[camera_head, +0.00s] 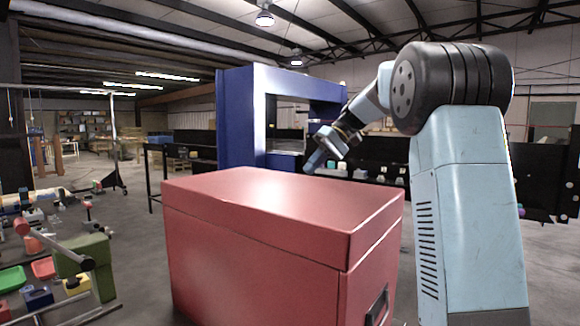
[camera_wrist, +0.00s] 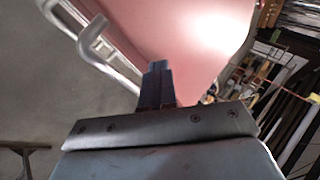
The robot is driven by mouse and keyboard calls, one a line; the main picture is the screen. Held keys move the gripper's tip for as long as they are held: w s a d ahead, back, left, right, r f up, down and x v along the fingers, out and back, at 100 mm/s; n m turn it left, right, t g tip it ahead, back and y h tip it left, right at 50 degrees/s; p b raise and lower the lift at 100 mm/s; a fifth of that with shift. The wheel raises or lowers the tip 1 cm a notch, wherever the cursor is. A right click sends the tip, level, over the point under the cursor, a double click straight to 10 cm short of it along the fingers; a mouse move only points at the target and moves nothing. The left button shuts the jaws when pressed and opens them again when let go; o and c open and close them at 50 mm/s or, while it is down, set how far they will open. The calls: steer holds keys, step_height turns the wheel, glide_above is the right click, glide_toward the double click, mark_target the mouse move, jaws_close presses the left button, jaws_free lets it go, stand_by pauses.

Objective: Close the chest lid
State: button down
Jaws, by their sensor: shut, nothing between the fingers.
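The red chest (camera_head: 250,268) stands in front of me in the head view. Its lid (camera_head: 285,205) lies flat on top, with a thin seam along the front and side and no visible gap. A dark handle (camera_head: 377,304) shows on its right side. My gripper (camera_head: 314,162) is shut and empty, pointing down and left near the lid's far edge; I cannot tell whether it touches. In the wrist view, the closed fingers (camera_wrist: 157,72) point at a red surface, likely the chest (camera_wrist: 185,30).
A blue machine frame (camera_head: 236,120) stands behind the chest. At the left are a green block (camera_head: 88,262) and several coloured trays and parts. A dark railing (camera_head: 180,152) runs behind. Open floor lies to the left and rear. In the wrist view, a pale bent bar (camera_wrist: 92,42) is beside the red surface.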

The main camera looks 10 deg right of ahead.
steer(key=shift+d+f, duration=0.3)
steer(key=shift+f, duration=0.2)
steer(key=shift+d+f, duration=0.25)
steer(key=shift+f, duration=0.25)
steer(key=w+v, duration=0.2)
steer(key=v, duration=1)
steer(key=shift+a+r, duration=0.25)
steer(key=shift+r, duration=0.15)
